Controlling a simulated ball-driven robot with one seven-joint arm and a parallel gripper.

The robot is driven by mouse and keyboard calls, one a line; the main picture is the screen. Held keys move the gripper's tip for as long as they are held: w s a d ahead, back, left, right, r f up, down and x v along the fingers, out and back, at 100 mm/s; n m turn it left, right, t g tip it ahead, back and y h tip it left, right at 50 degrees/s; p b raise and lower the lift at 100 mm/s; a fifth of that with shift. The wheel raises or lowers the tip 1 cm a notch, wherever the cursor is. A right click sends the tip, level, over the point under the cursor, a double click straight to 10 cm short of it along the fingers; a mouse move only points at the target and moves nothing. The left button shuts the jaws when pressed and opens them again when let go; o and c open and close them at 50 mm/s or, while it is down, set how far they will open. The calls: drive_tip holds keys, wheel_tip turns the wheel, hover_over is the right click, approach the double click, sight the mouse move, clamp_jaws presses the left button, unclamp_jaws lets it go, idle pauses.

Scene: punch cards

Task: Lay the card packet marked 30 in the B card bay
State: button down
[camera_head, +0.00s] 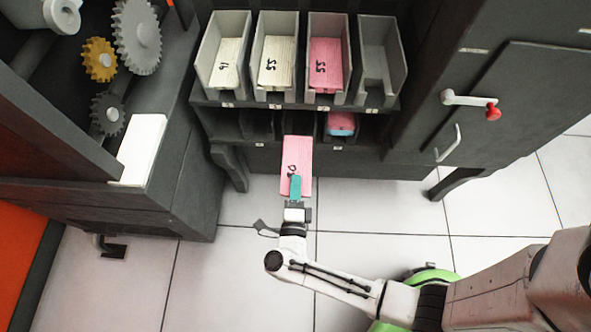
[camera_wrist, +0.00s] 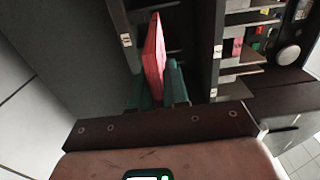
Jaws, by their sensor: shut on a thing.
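My gripper (camera_head: 296,187) is shut on a pink card packet (camera_head: 297,155), holding it by its near end. The mark on the packet is partly covered by the teal fingers; only what looks like a 0 shows. The packet is in front of the lower row of the card rack, and I cannot tell whether its far end is inside a bay. In the wrist view the packet (camera_wrist: 155,58) shows edge-on between the teal fingers. The bay labels are too small to read, so I cannot tell which is B.
The rack's upper row has two cream packets (camera_head: 229,62) (camera_head: 277,64), a pink packet (camera_head: 325,64) and an empty bay (camera_head: 374,68). A pink and blue packet (camera_head: 341,124) lies in a lower bay. A cabinet with a red-knobbed handle (camera_head: 470,101) stands right; a gear bench (camera_head: 143,150) stands left.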

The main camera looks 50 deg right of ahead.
sight(298, 156)
drive_tip(key=shift+b+x, duration=1.7)
drive_tip(key=shift+x, duration=8.95)
drive_tip(key=shift+f+b, duration=0.8)
drive_tip(key=c, duration=1)
unclamp_jaws()
drive_tip(key=shift+c, duration=0.2)
drive_tip(key=p+v, duration=0.2)
drive_tip(key=v, duration=0.8)
drive_tip(key=shift+s+a+f, duration=0.1)
drive_tip(key=shift+s+a, duration=0.15)
drive_tip(key=shift+a, duration=0.05)
